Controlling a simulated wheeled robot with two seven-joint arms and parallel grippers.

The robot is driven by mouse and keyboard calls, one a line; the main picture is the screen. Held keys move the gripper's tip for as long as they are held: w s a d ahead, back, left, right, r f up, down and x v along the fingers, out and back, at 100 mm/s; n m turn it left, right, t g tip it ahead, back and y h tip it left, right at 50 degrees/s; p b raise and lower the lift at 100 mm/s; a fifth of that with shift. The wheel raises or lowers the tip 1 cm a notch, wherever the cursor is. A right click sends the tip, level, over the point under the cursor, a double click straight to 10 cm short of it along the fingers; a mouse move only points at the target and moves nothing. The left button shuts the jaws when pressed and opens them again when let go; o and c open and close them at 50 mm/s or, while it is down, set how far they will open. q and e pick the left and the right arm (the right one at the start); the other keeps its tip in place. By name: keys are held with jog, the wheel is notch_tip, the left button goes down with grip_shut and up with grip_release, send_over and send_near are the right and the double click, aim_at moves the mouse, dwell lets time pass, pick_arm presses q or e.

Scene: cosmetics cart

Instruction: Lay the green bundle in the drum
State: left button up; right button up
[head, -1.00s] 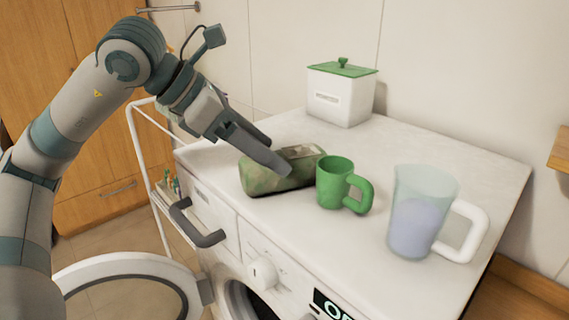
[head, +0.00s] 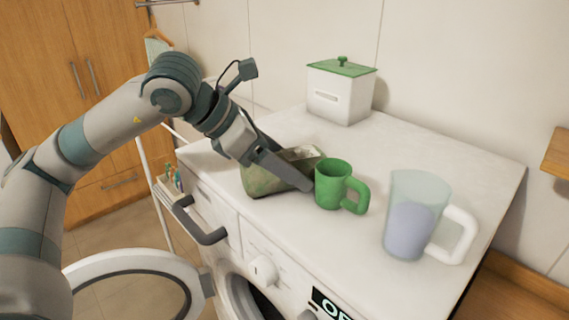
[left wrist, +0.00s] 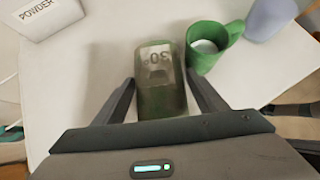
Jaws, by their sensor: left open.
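The green bundle (head: 262,181) lies on top of the white washing machine, next to a green mug (head: 333,183). In the left wrist view the bundle (left wrist: 160,84) sits between the two open fingers of my left gripper (left wrist: 160,88), with a pale patch marked "30". In the head view my left gripper (head: 292,176) reaches over the bundle and partly hides it, its tip close to the mug. The washer's round door (head: 135,262) stands open at the lower left. Only a dark part of the drum opening (head: 262,306) shows. My right gripper is not in view.
The green mug (left wrist: 207,45) stands close beside the right finger. A clear jug (head: 415,215) with bluish contents is at the right. A white box with green lid (head: 340,95) stands at the back.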

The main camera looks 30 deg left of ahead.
aim_at(288, 155)
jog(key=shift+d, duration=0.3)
pick_arm(q)
jog(key=c, duration=1)
jog(key=shift+c, duration=0.2)
jog(key=shift+r, duration=0.15)
